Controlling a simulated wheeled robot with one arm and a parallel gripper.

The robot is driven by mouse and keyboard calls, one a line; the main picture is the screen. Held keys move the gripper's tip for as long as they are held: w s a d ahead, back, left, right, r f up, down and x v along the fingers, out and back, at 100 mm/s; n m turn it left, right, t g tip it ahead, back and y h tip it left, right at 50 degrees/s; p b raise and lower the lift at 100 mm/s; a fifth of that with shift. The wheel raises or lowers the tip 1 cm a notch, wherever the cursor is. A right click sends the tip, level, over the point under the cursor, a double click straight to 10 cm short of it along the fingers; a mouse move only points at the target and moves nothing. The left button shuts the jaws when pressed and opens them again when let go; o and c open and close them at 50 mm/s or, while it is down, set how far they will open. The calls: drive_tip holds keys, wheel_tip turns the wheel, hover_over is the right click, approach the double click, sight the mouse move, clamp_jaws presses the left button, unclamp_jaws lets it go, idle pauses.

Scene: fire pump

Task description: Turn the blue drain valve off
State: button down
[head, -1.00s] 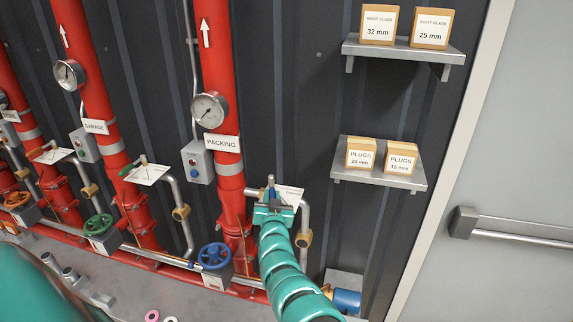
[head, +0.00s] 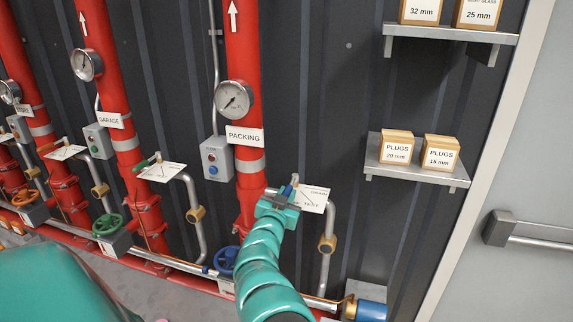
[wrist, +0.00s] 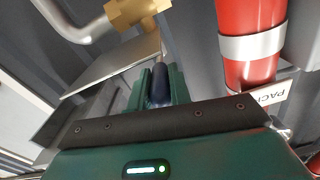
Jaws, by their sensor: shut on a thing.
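The drain valve's blue lever (head: 287,190) is on the pipe beside the red PACKING riser (head: 246,190). My gripper (head: 282,197) is at that lever, and its green body hides most of the handle in the head view. In the wrist view, the dark blue handle (wrist: 160,85) lies between the two green fingers (wrist: 158,92), which are shut on it. A white plate (head: 313,198) with a diagonal line and the word TEST is just right of the gripper.
A blue handwheel (head: 222,262) is low by the riser, partly behind my arm. A gauge (head: 234,100) and grey switch box (head: 217,162) are above. A shelf (head: 416,174) with PLUGS boxes is at the right, beside a door (head: 530,150). Neighbouring red risers stand at the left.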

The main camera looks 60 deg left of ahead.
drive_tip(key=shift+s+a+f+h+b, duration=0.15)
drive_tip(key=shift+s+h+b, duration=0.1)
drive_tip(key=shift+h+b, duration=0.1)
idle(0.3)
drive_tip(key=c, duration=1.4)
unclamp_jaws()
drive_tip(key=shift+o, duration=0.5)
drive_tip(key=shift+s, duration=0.1)
drive_tip(key=shift+d, duration=0.2)
